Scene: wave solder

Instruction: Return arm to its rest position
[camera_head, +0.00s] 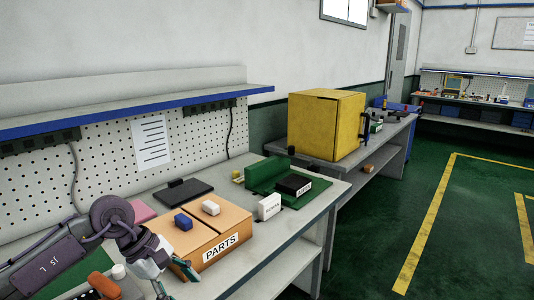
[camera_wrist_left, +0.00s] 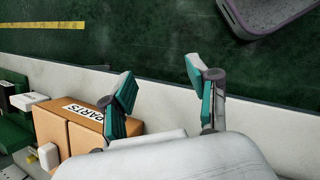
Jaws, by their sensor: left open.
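My left gripper (camera_head: 175,280) is at the bottom of the head view, beside the front left corner of the orange PARTS box (camera_head: 232,240). In the left wrist view the gripper (camera_wrist_left: 160,80) has its two teal-padded fingers spread apart with nothing between them. The wrist view shows the gripper over the bench's front edge (camera_wrist_left: 155,107), with the PARTS box (camera_wrist_left: 88,131) left of the fingers. Whether a finger touches the box cannot be told. My right gripper is in neither view.
A yellow cabinet (camera_head: 325,125) is behind. Green floor (camera_head: 470,220) is clear at right.

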